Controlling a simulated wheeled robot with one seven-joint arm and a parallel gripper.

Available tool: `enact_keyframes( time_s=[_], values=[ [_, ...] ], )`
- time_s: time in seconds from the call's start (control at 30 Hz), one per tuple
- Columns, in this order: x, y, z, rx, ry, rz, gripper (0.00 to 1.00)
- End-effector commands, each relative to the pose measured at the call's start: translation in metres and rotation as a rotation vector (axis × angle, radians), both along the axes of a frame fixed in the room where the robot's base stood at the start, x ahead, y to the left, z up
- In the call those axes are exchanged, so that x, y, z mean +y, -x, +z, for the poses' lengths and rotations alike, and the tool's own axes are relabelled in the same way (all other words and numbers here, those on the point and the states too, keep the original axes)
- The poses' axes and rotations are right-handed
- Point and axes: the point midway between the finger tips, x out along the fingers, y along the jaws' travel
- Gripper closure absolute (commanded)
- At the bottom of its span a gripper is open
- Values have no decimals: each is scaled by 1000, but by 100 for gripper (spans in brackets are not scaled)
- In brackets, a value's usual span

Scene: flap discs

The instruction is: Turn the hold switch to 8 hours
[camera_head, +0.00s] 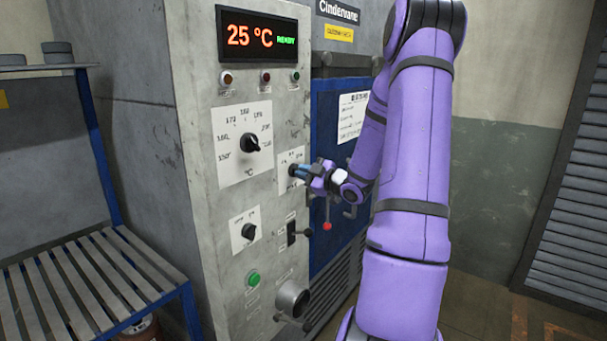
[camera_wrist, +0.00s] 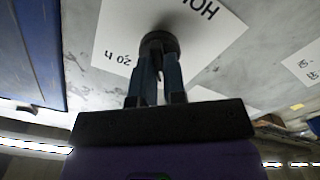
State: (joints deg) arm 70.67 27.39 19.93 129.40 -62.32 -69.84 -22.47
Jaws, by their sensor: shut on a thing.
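The hold switch is a dark round knob (camera_wrist: 159,42) on a white plate (camera_wrist: 112,38) on the grey panel. In the wrist view the plate reads upside down, with "HO" and "20 h" showing. My gripper (camera_wrist: 160,64) has its blue fingers closed on the knob from straight in front. In the head view my gripper (camera_head: 298,171) is at the hold plate (camera_head: 288,158), right of the large temperature dial. The fingers cover most of the knob there. I cannot tell which mark the knob points to, and an 8 hours mark is not legible.
The grey panel has a large temperature dial (camera_head: 250,143), a smaller dial (camera_head: 248,231), a rocker switch (camera_head: 291,233) and a green button (camera_head: 253,279). A display (camera_head: 251,36) reads 25 °C. A blue door (camera_head: 327,120) is close on the right. A slatted rack (camera_head: 75,275) stands left.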

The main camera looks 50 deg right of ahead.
Motion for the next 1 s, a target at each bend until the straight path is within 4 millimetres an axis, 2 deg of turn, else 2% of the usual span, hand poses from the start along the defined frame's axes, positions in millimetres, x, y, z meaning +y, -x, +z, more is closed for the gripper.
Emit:
enact_keyframes(
  time_s=[0.6,1.0],
  values=[
    [-1,0,0,40,-485,-1,100],
    [-1,0,0,54,-663,0,100]
  ],
)
